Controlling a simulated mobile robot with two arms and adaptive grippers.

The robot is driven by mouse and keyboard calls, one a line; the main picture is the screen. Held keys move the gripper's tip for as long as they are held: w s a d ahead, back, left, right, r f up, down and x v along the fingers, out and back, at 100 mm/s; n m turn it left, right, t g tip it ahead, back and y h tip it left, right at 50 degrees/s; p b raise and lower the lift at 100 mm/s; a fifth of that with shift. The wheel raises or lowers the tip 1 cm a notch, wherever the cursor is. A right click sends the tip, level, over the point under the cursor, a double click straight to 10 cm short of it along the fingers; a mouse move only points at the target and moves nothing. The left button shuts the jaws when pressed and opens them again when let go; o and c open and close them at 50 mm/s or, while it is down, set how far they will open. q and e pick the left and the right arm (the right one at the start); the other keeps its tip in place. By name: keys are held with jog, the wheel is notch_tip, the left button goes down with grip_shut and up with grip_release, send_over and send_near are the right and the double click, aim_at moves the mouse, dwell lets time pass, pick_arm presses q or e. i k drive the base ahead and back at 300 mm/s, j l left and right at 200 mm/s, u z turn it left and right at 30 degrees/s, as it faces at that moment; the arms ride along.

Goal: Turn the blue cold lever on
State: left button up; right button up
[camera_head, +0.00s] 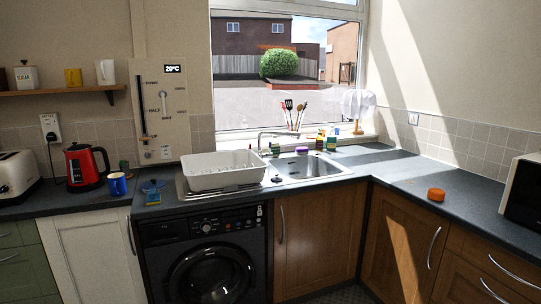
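The sink tap (281,134) shows at the back edge of the metal sink, below the window. Its thin spout runs to the right over the basin (309,166). I cannot make out a blue cold lever on it; the part near the tap's base is small and crowded by bottles and the white rack. A wall panel (162,107) left of the window has a dark vertical slot, a small handle and a display reading 20°C; no blue lever is clear there either. Neither of my grippers is in view.
A white dish rack (224,170) stands left of the basin. A red kettle (86,166), a blue mug (117,184) and a toaster (16,175) stand on the left counter. An orange round object (436,194) lies on the right counter, which is mostly clear.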

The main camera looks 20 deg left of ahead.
aim_at(269, 154)
jog(key=i+u, duration=0.2)
jog(key=i, duration=0.9)
